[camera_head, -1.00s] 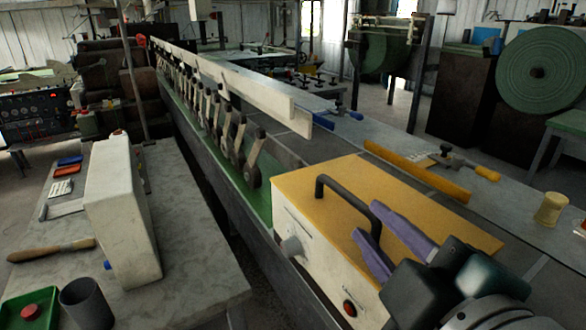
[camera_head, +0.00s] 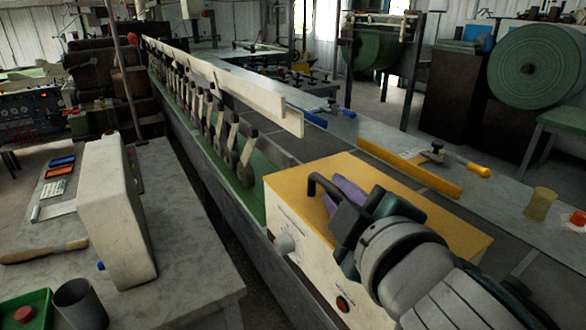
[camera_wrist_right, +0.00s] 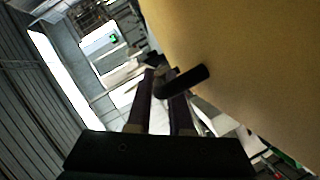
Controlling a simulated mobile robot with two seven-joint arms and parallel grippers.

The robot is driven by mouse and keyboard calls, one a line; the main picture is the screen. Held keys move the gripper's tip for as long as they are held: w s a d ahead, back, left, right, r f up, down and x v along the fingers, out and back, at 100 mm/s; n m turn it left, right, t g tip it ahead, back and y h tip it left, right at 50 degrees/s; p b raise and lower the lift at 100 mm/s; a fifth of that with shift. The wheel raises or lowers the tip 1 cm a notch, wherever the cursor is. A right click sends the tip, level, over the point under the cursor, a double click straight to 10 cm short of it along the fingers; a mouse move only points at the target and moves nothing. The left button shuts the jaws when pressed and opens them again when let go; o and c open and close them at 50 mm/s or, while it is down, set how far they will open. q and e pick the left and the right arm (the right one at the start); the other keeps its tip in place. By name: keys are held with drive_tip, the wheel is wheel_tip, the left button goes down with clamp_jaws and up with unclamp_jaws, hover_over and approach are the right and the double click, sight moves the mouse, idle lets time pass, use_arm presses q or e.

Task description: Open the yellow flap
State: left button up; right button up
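The yellow flap (camera_head: 440,215) is the flat top of a cream box and lies level and closed. A black bar handle (camera_head: 326,184) stands on its left part; the right of the handle is hidden behind my gripper. My right gripper (camera_head: 341,194), with purple fingers, is at the handle. In the right wrist view the fingers (camera_wrist_right: 163,98) are apart with a gap between them. The handle (camera_wrist_right: 185,80) crosses in front of the right finger near the tips; I cannot tell whether it touches. The flap (camera_wrist_right: 230,60) fills the upper right there. My left gripper is not in view.
The box front has a pale knob (camera_head: 286,243) and a red button (camera_head: 342,304). A yellow bar (camera_head: 410,172) lies behind the box. A grey side table (camera_head: 190,250) with a white machine (camera_head: 118,215) and a dark cup (camera_head: 80,303) stands at left.

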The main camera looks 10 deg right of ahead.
clamp_jaws()
idle(1.2)
